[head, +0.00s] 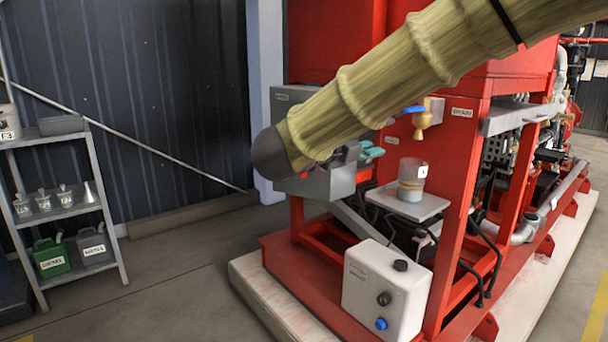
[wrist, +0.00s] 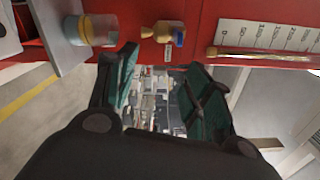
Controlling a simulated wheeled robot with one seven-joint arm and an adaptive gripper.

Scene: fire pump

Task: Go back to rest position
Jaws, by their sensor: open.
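My gripper (head: 369,151) is in front of the red fire pump unit (head: 464,145), near the brass valve with a blue lever (head: 422,120) and left of it in the head view. Its teal finger pads are spread apart in the wrist view (wrist: 160,88), with nothing held between them. The brass valve also shows in the wrist view (wrist: 163,32), beyond the fingers. A clear cup (head: 412,178) with some liquid stands upright on a small grey shelf (head: 428,205) below the valve. My arm's ribbed sleeve hides part of the red unit.
A white box with knobs (head: 385,290) sits low on the red frame. The floor between rack and pump is clear.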

